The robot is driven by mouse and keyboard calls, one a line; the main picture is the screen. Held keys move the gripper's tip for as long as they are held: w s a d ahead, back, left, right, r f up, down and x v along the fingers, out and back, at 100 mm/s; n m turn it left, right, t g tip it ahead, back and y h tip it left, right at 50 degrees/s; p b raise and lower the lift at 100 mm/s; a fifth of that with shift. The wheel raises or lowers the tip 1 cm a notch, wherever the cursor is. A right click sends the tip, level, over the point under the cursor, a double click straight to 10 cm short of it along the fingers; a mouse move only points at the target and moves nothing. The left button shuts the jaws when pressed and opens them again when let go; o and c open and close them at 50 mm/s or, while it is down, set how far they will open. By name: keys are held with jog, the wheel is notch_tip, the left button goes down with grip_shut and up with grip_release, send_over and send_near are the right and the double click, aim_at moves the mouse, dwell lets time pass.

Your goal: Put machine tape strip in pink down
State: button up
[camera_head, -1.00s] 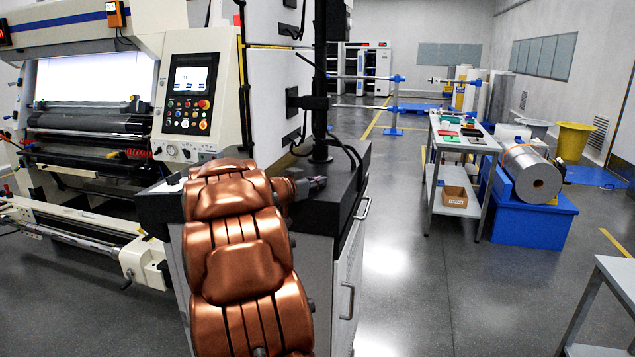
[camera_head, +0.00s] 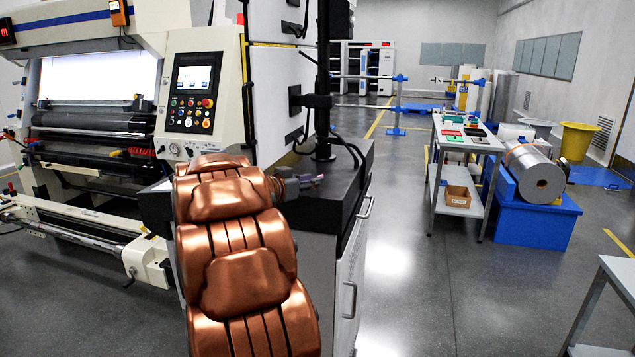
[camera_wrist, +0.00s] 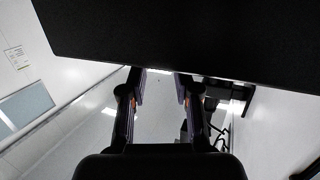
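I cannot make out a pink machine tape strip for certain in either view.
A black post (camera_head: 322,100) with cables rises from the worktop. The large machine with its control panel (camera_head: 193,92) stands to the left. A table (camera_head: 462,140) with small coloured items and a metal roll (camera_head: 535,172) on a blue base are to the right. The floor between is clear.

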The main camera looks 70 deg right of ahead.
jog(key=v, duration=0.7)
jog(key=shift+a+b, duration=0.2)
jog(key=shift+b, duration=0.1)
